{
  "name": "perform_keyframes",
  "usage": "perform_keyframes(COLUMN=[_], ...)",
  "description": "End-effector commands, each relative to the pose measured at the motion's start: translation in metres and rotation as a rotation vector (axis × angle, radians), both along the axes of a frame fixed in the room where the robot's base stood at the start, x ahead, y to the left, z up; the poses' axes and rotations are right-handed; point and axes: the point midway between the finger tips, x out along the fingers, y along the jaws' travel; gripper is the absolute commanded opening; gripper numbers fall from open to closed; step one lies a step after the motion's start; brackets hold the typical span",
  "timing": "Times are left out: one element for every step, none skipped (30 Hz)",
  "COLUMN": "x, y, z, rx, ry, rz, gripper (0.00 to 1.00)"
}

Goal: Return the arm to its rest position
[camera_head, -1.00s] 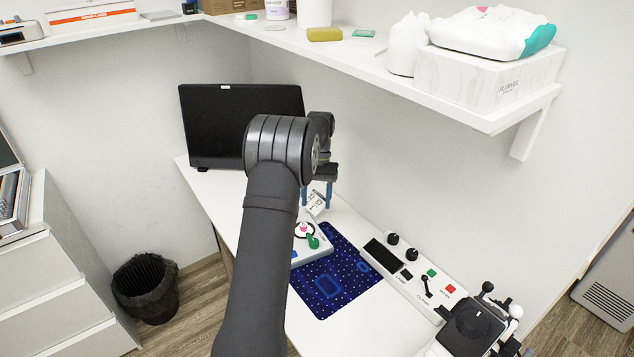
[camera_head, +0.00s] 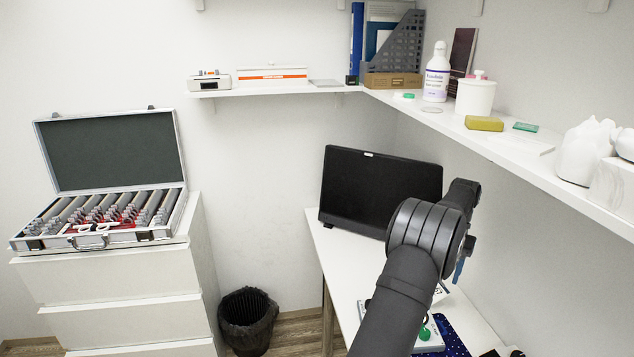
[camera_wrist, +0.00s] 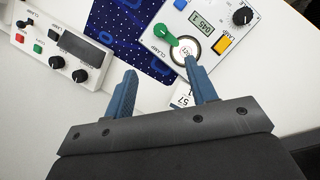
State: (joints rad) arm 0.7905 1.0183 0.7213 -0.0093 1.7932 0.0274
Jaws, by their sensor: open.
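My gripper (camera_wrist: 160,68) shows in the wrist view with its two blue fingers spread well apart and nothing held between them. Beyond the fingertips lie a navy dotted mat (camera_wrist: 128,22) and a white device (camera_wrist: 183,27) with a green lever, a round dial and a small display. A small printed card shows beside the right finger. In the head view my arm reaches up from the bottom over the desk. Its dark elbow covers the monitor's lower right corner, and my gripper is mostly hidden behind it, with only a bit of blue finger showing.
A black monitor (camera_head: 375,185) stands at the back of the desk. A shelf (camera_head: 540,165) with bottles and boxes runs above the right side. An open lens case (camera_head: 110,200) sits on drawers at left. A bin (camera_head: 248,320) stands on the floor. A control panel (camera_wrist: 50,38) lies near the mat.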

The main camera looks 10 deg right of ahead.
Motion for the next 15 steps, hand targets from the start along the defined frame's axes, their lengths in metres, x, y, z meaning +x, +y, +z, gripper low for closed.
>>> perform_keyframes(x=[0.000,-0.001,-0.002,-0.003,-0.004,-0.005,-0.006,-0.008,-0.010,-0.012,-0.013,-0.016,-0.017,-0.019,-0.021], y=[0.000,0.001,0.002,0.002,0.003,0.005,0.006,0.008,0.010,0.011,0.013,0.015,0.017,0.018,0.020], z=[-0.001,-0.003,-0.005,-0.008,-0.011,-0.016,-0.020,-0.025,-0.032,-0.038,-0.043,-0.051,-0.056,-0.062,-0.069], rx=[0.000,0.000,0.001,0.002,0.002,0.002,0.003,0.003,0.004,0.004,0.004,0.004,0.004,0.004,0.004], ry=[0.000,0.000,0.001,0.002,0.002,0.002,0.003,0.003,0.003,0.003,0.003,0.003,0.003,0.003,0.003], rz=[0.000,0.000,0.000,0.000,0.000,0.000,0.000,0.000,0.000,0.000,0.000,0.000,0.000,0.000,0.000], gripper=[0.52,0.52,0.52,0.52,0.52,0.52,0.52,0.52,0.52,0.52,0.52,0.52,0.52,0.52,0.52])
